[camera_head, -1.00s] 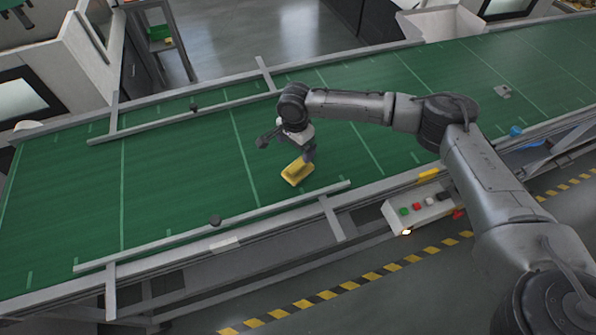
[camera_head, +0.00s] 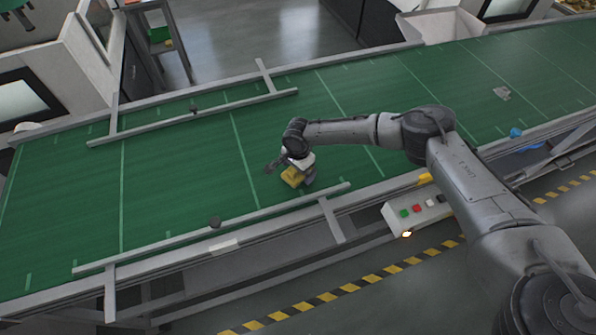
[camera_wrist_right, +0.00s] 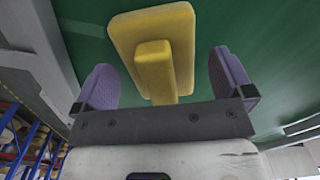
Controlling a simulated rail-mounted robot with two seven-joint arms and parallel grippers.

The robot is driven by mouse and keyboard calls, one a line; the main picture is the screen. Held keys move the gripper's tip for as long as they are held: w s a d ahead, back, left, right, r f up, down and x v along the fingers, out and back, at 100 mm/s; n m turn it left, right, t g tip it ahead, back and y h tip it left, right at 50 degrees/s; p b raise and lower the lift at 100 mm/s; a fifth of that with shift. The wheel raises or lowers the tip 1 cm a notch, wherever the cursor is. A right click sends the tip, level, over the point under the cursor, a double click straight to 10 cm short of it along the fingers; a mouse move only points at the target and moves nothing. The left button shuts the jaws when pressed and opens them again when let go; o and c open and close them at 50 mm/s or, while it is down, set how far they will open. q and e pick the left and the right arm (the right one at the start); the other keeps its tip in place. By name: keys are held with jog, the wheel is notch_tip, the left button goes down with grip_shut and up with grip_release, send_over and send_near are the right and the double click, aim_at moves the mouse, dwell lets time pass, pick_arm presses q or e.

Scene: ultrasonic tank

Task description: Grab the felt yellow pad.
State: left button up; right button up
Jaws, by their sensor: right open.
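The yellow pad (camera_head: 292,177) lies on the green conveyor belt (camera_head: 180,165), near its front guide rail. In the right wrist view the pad (camera_wrist_right: 180,30) is a flat yellow block with a raised yellow grip (camera_wrist_right: 155,68) along its middle. My right gripper (camera_head: 293,178) is low over the pad. In the wrist view its two purple-grey fingers (camera_wrist_right: 163,80) are apart, one on each side of the raised grip, with a gap on both sides. Nothing is held. My left gripper is not in view.
Metal guide rails (camera_head: 280,222) run along the front and back of the belt. A control box with coloured buttons (camera_head: 418,209) is on the front side. A blue item (camera_head: 515,132) and a small grey piece (camera_head: 502,93) are to the right. The left part of the belt is clear.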

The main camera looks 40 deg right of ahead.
jog(key=shift+f, duration=0.5)
jog(key=shift+c, duration=0.3)
jog(key=c, duration=1)
jog(key=shift+o, duration=0.2)
jog(key=shift+r, duration=0.15)
